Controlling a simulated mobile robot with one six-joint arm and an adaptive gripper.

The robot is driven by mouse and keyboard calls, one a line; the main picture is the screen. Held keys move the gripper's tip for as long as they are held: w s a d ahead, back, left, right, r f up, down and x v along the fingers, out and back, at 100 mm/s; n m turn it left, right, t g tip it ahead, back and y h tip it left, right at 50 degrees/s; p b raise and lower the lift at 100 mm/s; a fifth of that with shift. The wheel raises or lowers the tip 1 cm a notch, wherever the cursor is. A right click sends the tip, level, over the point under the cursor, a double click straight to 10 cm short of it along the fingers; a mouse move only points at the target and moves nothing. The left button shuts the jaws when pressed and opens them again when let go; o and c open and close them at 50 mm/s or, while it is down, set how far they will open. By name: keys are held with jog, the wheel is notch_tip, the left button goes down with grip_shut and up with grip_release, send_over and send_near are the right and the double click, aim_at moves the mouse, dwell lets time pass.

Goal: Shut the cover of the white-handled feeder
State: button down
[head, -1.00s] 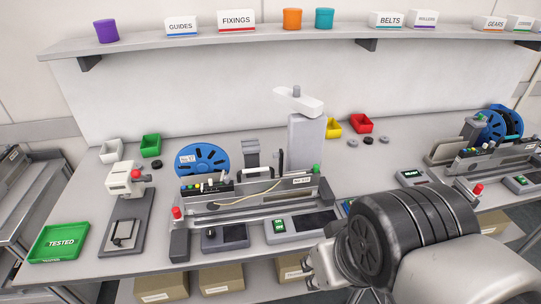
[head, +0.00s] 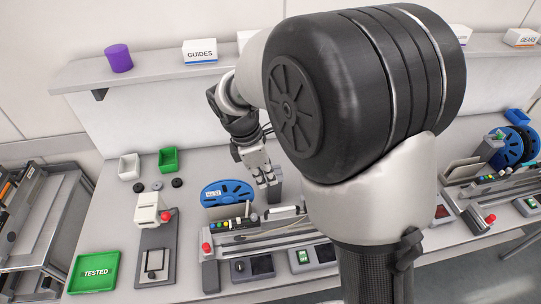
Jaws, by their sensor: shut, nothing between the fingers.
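A feeder (head: 265,229) with a blue reel (head: 228,193) at its back left sits in the test stand in the middle of the bench. Small coloured buttons and a red knob show at its left end. My gripper (head: 268,182) is shut and empty, pointing down above the back of this feeder, just right of the reel. It looks apart from the feeder.
A second feeder stand with a blue reel (head: 509,146) is at the right. A white press (head: 150,208) and a green TESTED tray (head: 93,272) stand at the left. A trolley (head: 38,222) is at the far left. A shelf (head: 150,72) runs behind.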

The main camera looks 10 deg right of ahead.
jog(key=b+x, duration=0.2)
jog(key=x, duration=0.8)
jog(key=shift+s+f, duration=0.1)
jog(key=shift+s, duration=0.1)
jog(key=d, duration=0.3)
jog(key=shift+d+r, duration=0.25)
jog(key=shift+r, duration=0.05)
jog(key=shift+d, duration=0.2)
jog(key=shift+r, duration=0.1)
jog(key=shift+d+r+y+p, duration=0.2)
jog(key=shift+d+y+p, duration=0.2)
jog(key=shift+p, duration=0.1)
